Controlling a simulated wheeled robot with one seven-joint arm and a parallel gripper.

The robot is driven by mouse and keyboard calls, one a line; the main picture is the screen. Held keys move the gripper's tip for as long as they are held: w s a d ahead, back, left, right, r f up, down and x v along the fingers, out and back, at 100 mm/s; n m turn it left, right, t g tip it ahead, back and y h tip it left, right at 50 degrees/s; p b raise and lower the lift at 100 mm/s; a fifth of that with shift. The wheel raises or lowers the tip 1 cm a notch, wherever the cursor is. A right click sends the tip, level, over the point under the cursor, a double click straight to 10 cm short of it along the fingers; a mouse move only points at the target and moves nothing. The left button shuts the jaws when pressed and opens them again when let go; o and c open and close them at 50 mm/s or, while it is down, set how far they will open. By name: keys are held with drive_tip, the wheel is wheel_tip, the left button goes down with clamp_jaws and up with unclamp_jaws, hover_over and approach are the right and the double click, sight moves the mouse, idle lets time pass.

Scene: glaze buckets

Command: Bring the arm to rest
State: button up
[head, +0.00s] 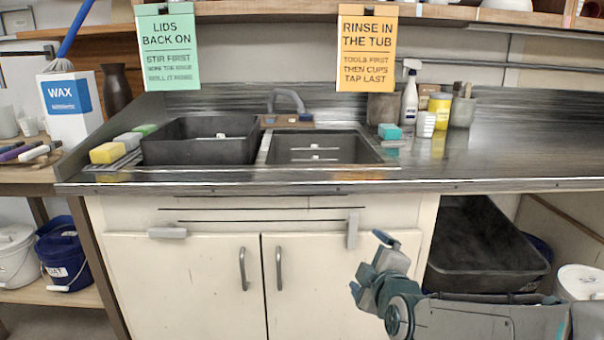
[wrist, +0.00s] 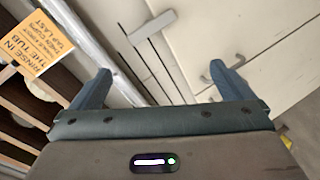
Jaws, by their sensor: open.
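My gripper (wrist: 160,85) shows in the wrist view with its two fingers wide apart and nothing between them. Beyond the fingers are the pale cabinet front and a grey handle. In the head view my arm (head: 395,285) is folded low at the lower right, in front of the cabinet and below the counter edge. The arm appears apart from the cabinet and the counter.
The steel counter (head: 480,165) holds a black tub (head: 200,142) and a sink (head: 322,150). Bottles and cups stand at its back right. A large black tray (head: 480,250) sits under the counter at right. Buckets (head: 65,255) stand on the left shelf. Cabinet handles (head: 243,268) stick out.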

drive_tip(key=s+r+m+g+h+p, duration=0.1)
drive_tip(key=s+r+m+g+p, duration=1.1)
drive_tip(key=s+r+p, duration=0.7)
drive_tip(key=shift+s+r+m+p, duration=0.15)
drive_tip(key=shift+r+m+p, duration=0.85)
drive_tip(key=shift+p, duration=2.55)
drive_tip(key=shift+f, duration=0.2)
